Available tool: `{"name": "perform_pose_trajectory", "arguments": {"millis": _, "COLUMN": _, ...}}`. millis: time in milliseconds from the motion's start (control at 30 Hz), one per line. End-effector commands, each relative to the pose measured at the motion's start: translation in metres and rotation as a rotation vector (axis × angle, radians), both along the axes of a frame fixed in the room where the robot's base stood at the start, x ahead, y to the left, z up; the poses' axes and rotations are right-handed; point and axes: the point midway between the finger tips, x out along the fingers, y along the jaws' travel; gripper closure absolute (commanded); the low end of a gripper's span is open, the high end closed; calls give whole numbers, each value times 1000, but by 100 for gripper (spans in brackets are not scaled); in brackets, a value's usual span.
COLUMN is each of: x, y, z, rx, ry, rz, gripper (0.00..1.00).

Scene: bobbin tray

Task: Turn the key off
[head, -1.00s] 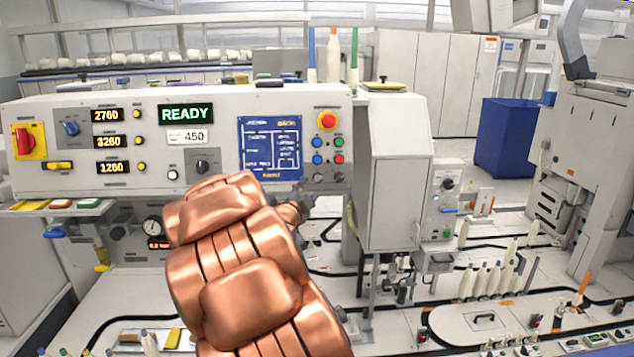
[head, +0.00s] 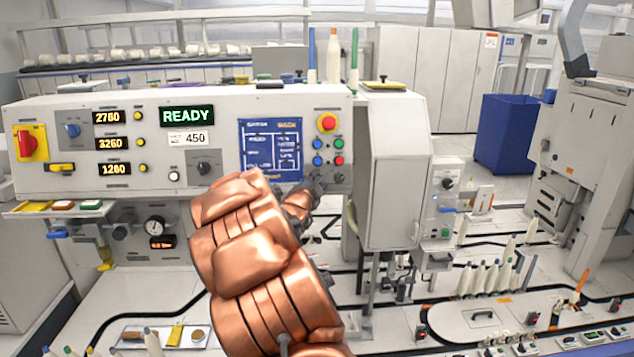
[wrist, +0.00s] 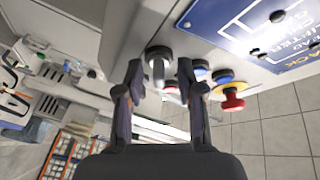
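The key switch shows in the wrist view as a dark round base with a silver key (wrist: 158,68) standing out from the panel. My gripper (wrist: 160,78) is open, with one dark finger on each side of the key and gaps visible between. I cannot tell how far the key reaches between the fingers. In the head view my gripper (head: 316,188) is small and dark at the lower right corner of the control panel (head: 100,185), below the coloured buttons. It partly hides the controls there, and the key's turned position cannot be made out.
Close by are the red emergency stop (head: 327,122), which also shows in the wrist view (wrist: 232,103), and blue buttons (wrist: 200,72). The blue screen (head: 271,150) is left of them. A grey cabinet (head: 395,180) stands right of the panel. The display (head: 187,115) reads READY.

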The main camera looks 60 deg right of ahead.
Motion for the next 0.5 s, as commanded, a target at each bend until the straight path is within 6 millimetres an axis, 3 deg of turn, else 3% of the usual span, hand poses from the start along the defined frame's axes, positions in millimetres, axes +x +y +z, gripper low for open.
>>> {"name": "perform_pose_trajectory", "arguments": {"millis": 167, "x": 0, "y": 0, "z": 0, "rx": 1, "ry": 0, "rz": 0, "gripper": 62}}
{"name": "perform_pose_trajectory", "arguments": {"millis": 500, "x": 0, "y": 0, "z": -1, "rx": 1, "ry": 0, "rz": 0, "gripper": 97}}
